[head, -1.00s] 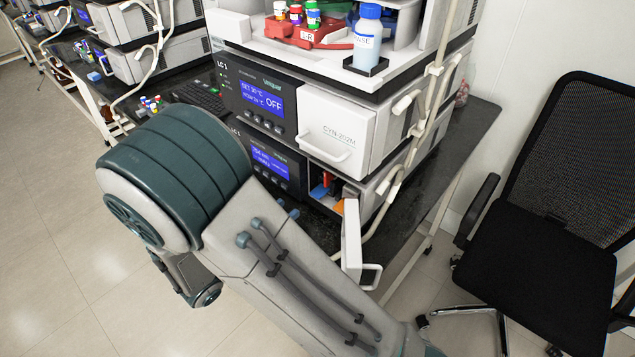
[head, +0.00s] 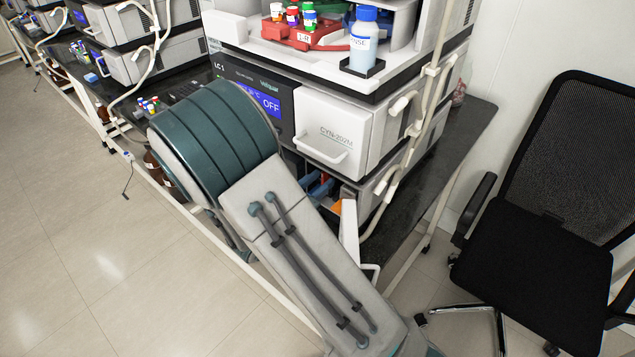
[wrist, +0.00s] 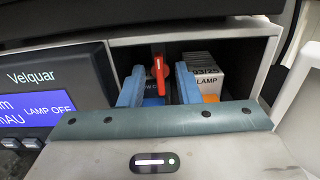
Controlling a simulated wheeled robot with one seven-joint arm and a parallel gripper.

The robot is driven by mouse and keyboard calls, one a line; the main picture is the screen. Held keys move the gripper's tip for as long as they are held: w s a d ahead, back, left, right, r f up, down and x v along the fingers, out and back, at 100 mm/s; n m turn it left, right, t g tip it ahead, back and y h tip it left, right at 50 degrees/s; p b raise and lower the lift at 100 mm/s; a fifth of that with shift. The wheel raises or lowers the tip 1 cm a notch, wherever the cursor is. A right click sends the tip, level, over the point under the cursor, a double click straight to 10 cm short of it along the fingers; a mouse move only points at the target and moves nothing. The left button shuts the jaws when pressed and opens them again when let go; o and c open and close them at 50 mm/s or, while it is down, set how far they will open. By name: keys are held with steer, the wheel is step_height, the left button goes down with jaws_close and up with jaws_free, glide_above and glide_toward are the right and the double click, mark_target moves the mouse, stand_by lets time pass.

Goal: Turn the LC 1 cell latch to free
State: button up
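The red cell latch (wrist: 159,76) stands upright inside the open compartment of the lower LC 1 unit in the wrist view, in front of a blue block (wrist: 153,102) with partly hidden lettering. My gripper (wrist: 158,80) is open; its two blue fingers reach into the compartment on either side of the latch. Gaps show between the latch and both fingers. In the head view the blue fingers (head: 320,187) show at the compartment mouth, and my arm hides most of the lower unit.
A white and orange box marked LAMP (wrist: 205,78) stands right of the right finger. The compartment's white door (head: 349,232) hangs open beside my arm. The upper unit's closed door (head: 335,130) is just above. A black chair (head: 535,245) stands at right.

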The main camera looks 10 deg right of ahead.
jaws_close()
steer(key=shift+m+b, duration=0.3)
steer(key=m+b, duration=0.2)
steer(key=shift+f+m+b, duration=0.2)
steer(key=shift+m+b, duration=0.1)
steer(key=m+b, duration=0.4)
steer(key=b, duration=0.1)
steer(key=shift+s+d+f+m, duration=0.1)
steer(key=shift+s+f+m, duration=0.05)
steer(key=shift+m, duration=0.15)
steer(key=m+b, duration=1)
steer(key=b, duration=0.5)
steer(key=shift+s, duration=0.1)
